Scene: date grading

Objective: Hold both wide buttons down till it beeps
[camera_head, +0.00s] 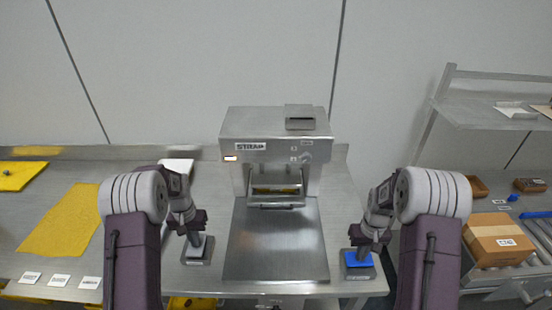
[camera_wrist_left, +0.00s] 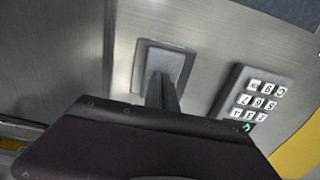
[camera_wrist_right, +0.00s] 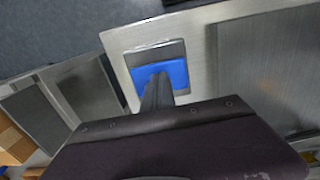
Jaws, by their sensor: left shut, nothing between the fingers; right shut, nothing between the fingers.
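The strapping machine (camera_head: 275,135) stands at the back of the steel table, with a small orange light lit on its front left. A wide pale-grey button (camera_head: 208,243) is on the table left of its bed plate; it shows in the left wrist view (camera_wrist_left: 148,56). A wide blue button (camera_head: 350,259) is on the right, also in the right wrist view (camera_wrist_right: 178,73). My left gripper (camera_head: 195,239) is shut with its tips at the grey button. My right gripper (camera_head: 363,252) is shut with its tips at the blue button. I cannot tell how far either is pressed.
A keypad (camera_wrist_left: 255,97) sits beside the left button. A yellow cloth (camera_head: 62,222) and several labels (camera_head: 60,280) lie on the left. A cardboard box (camera_head: 497,239) sits on the roller conveyor at right, below a steel shelf (camera_head: 490,105). The bed plate (camera_head: 275,245) is clear.

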